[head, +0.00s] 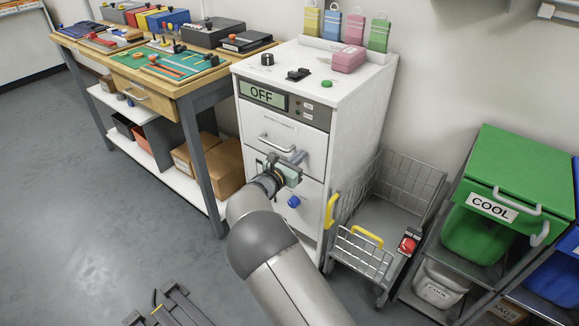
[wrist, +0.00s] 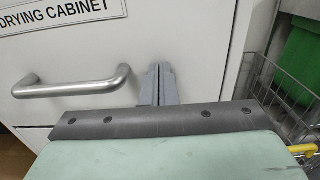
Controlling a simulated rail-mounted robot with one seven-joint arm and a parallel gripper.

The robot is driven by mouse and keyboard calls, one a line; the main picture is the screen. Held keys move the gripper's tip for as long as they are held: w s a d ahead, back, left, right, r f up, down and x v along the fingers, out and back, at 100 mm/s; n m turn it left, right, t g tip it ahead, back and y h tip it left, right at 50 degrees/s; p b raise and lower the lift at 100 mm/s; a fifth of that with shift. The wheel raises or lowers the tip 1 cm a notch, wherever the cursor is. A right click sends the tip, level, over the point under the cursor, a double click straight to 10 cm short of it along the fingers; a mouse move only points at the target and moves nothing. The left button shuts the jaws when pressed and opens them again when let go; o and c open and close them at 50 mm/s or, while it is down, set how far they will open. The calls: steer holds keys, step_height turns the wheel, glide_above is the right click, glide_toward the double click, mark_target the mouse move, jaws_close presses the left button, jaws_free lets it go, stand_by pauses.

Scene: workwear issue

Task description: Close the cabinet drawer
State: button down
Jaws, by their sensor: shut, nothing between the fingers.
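The white drying cabinet (head: 345,110) stands against the wall in the head view. Its upper drawer front (head: 308,140) has a metal bar handle (head: 277,143). The drawer looks close to flush with the cabinet body; I cannot tell whether a small gap remains. In the wrist view the same drawer front (wrist: 205,40) fills the upper part, with the handle (wrist: 75,88) at left. My gripper (head: 299,157) is shut and empty, in front of the drawer just right of the handle. Its fingertips (wrist: 160,68) point at the drawer face; contact is unclear.
A lower front with a blue knob (head: 293,202) lies below my gripper. A wire trolley (head: 401,185) with yellow grips stands close at right, beside a green COOL bin (head: 525,170). A workbench (head: 158,92) with tools stands at left. The floor (head: 100,215) at left is mostly clear.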

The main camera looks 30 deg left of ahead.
steer(key=shift+w+r, duration=0.2)
steer(key=shift+w, duration=0.25)
steer(key=shift+w+d+r, duration=0.1)
steer(key=shift+r, duration=0.05)
steer(key=s+a+p, duration=0.1)
steer(key=s+a, duration=0.1)
steer(key=s, duration=1.2)
steer(key=shift+s+f+p, duration=0.3)
steer(key=shift+p, duration=0.05)
